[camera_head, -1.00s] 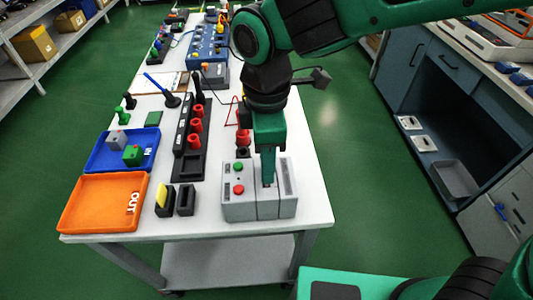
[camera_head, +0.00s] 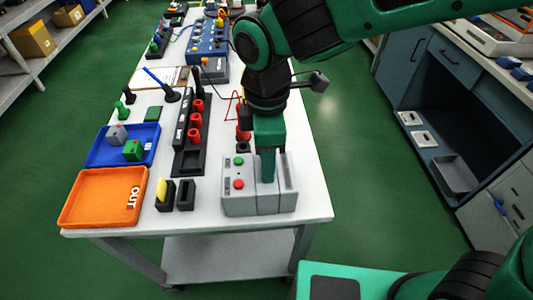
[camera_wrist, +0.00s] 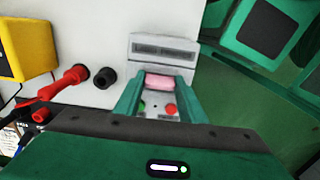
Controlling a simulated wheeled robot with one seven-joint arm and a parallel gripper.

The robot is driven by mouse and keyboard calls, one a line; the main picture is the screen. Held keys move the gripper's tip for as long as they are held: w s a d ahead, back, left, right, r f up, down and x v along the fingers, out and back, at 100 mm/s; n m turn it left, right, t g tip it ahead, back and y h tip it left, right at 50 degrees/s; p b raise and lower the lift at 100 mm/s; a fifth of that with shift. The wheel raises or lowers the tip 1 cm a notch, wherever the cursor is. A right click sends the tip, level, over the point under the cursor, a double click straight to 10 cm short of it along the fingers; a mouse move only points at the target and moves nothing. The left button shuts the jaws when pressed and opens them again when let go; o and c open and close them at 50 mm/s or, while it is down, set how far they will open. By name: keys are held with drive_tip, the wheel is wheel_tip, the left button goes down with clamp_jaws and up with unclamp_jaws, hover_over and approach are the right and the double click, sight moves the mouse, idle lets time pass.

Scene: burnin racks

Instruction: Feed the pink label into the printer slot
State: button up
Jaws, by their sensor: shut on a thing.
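The pink label (camera_wrist: 160,82) is between my gripper's fingertips (camera_wrist: 160,86) in the wrist view, and they are shut on it. My gripper (camera_head: 268,180) points down over the grey printer (camera_head: 240,203) in the head view, where the label is hidden. The printer (camera_wrist: 178,62) also shows in the wrist view, with a dark slot (camera_wrist: 163,50) across its face, beyond the label. The label appears over the face, between the slot and the green and red buttons. I cannot tell whether it touches the printer.
Left of the printer stand two black holders, one with a yellow piece (camera_head: 161,190) and one empty (camera_head: 186,196). An orange OUT tray (camera_head: 88,215) and a blue tray (camera_head: 150,150) lie further left. A black rack (camera_head: 189,160) with red parts stands behind. The table's right edge is close.

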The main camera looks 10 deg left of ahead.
drive_tip(key=shift+f, duration=0.3)
drive_tip(key=o, duration=1.1)
drive_tip(key=shift+r, duration=0.1)
wheel_tip(320, 180, up, 11)
drive_tip(key=shift+f, duration=0.2)
drive_tip(key=shift+w, duration=0.1)
